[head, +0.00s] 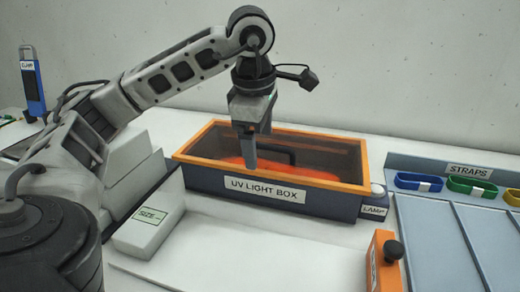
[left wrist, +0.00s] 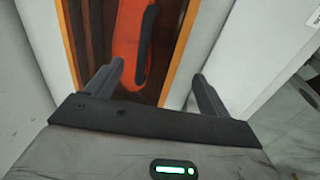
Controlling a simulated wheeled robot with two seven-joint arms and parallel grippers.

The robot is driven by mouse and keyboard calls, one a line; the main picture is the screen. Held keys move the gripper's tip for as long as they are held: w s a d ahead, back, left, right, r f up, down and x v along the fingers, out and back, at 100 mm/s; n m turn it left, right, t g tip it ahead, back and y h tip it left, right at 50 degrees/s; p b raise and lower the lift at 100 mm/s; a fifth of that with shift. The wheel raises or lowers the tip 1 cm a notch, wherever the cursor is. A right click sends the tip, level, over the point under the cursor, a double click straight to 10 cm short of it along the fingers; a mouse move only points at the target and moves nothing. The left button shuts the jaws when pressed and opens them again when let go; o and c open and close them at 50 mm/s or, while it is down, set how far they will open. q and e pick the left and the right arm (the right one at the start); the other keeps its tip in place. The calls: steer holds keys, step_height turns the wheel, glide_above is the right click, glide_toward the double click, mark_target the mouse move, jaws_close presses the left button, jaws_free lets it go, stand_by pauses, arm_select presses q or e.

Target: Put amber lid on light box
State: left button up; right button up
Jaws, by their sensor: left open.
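The dark UV light box (head: 340,205) stands on the white table against the wall. The amber lid (head: 355,180), an orange frame around a dark, see-through pane, lies on top of the box and looks level with its rim. A black bar handle (head: 280,147) rises from it. The lid's frame (left wrist: 180,60) and handle (left wrist: 147,35) also show in the left wrist view. An orange-red thing (left wrist: 130,40) shows beneath the pane. My left gripper (head: 250,165) points down over the lid, open and empty, its fingers (left wrist: 157,73) apart and clear of the handle. My right gripper is out of view.
A white block labelled SIZE (head: 143,232) stands front left of the box. A lamp switch (head: 373,205) is at its right end. An orange block with a black knob (head: 385,262) stands in front.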

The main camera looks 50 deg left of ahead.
arm_select(q)
step_height(320, 180, up, 12)
steer(key=s+d+p, duration=0.1)
steer(key=s+p, duration=0.1)
steer(key=p, duration=0.4)
steer(key=shift+p, duration=0.4)
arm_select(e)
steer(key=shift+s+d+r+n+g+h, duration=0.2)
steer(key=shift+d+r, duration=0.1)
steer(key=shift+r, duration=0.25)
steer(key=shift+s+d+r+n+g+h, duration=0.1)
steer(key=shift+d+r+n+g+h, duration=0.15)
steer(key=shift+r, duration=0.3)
arm_select(q)
steer(key=shift+f, duration=0.15)
